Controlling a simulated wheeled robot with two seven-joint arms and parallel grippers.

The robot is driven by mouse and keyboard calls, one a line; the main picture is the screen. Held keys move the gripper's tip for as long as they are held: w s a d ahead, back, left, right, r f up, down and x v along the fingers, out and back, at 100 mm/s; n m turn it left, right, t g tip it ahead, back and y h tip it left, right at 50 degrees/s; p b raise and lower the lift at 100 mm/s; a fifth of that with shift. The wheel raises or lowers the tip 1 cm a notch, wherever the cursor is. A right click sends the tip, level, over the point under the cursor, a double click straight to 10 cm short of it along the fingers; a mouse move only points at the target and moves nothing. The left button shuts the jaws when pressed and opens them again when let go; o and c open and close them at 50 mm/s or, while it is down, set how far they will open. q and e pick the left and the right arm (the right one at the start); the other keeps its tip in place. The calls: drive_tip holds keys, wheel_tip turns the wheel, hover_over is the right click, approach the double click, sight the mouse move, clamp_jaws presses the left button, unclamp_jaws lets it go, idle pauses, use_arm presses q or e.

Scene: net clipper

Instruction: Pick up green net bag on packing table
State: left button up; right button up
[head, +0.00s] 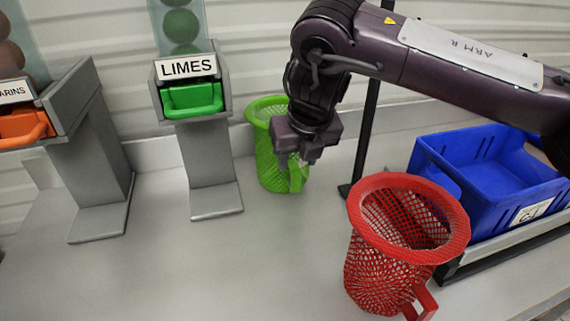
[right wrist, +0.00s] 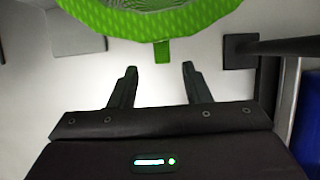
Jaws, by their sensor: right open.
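The green net bag (head: 264,150) stands upright on the packing table (head: 150,271), behind the red one and right of the limes dispenser in the head view. My right gripper (head: 301,160) is in front of its right side and hides part of it. In the right wrist view the green net bag (right wrist: 160,22) is at the top, with its handle tab (right wrist: 162,51) pointing down toward the gap between the fingers. My right gripper (right wrist: 159,78) is open, with nothing between its fingers. My left gripper is not in view.
A red net bag (head: 363,262) stands at the front right. A blue crate (head: 480,187) sits on a stand at the right. A dark post (head: 366,135) rises beside the green bag. The limes dispenser (head: 205,155) and an orange-trayed dispenser (head: 90,150) stand left. The front left table is clear.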

sight(297, 177)
drive_tip(key=shift+x, duration=0.85)
drive_tip(key=x, duration=0.3)
drive_tip(key=p+x, duration=0.1)
drive_tip(key=shift+s+d+f, duration=0.25)
drive_tip(key=shift+d+f, duration=0.05)
drive_tip(key=shift+f, duration=0.15)
drive_tip(key=shift+w+f, duration=0.1)
drive_tip(key=shift+f, duration=0.15)
drive_tip(key=shift+c, duration=0.3)
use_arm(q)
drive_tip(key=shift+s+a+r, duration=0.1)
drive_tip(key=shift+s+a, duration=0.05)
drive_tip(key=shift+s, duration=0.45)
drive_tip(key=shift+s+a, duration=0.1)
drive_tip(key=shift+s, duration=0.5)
use_arm(e)
drive_tip(key=shift+a, duration=0.1)
clamp_jaws()
